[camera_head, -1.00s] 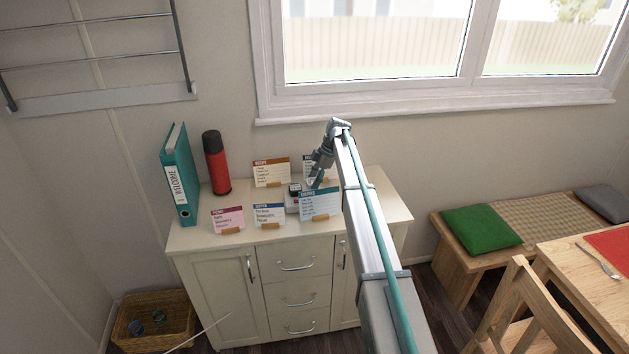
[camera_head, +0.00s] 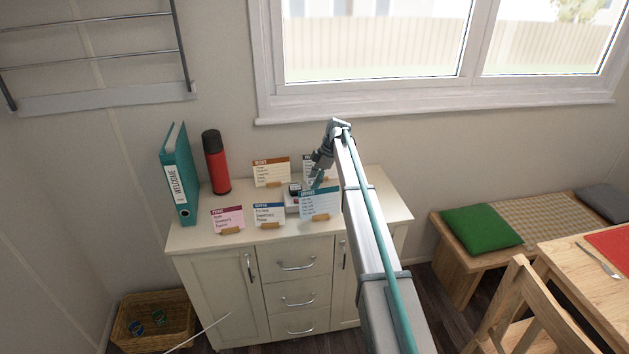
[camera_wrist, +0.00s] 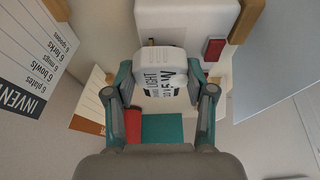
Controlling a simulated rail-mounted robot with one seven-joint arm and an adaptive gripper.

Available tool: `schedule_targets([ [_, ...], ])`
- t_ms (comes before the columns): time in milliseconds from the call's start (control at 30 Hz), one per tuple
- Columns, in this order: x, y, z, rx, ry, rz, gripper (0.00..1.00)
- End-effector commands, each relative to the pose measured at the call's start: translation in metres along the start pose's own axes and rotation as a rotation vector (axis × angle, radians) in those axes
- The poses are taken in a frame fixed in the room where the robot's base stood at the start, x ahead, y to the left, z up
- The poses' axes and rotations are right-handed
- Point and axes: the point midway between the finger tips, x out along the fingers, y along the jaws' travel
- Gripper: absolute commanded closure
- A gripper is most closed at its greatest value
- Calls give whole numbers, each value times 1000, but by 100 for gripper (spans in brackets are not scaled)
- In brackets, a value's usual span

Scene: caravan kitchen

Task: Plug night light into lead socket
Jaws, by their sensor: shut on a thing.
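My gripper (camera_wrist: 160,85) is shut on the night light (camera_wrist: 160,62), a small white rounded plug with black lettering, between its two teal fingers in the wrist view. The lead socket (camera_wrist: 180,18) is a white block with a red switch (camera_wrist: 214,49) at the top of that view. The night light's far end is close to the block. A small brass-coloured bit (camera_wrist: 151,42) shows between them; I cannot tell how far in it is. In the head view, my gripper (camera_head: 313,185) is over the cabinet among the cards, and the night light is hard to make out.
A teal binder (camera_head: 179,180) and red flask (camera_head: 216,165) stand left on the cabinet (camera_head: 215,252).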

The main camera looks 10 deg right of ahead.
Motion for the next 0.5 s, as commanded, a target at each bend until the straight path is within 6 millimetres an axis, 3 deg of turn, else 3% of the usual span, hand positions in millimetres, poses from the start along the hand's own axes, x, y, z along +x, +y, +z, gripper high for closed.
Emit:
schedule_targets([
  [500, 9, 0, 4, 0, 0, 0, 80],
])
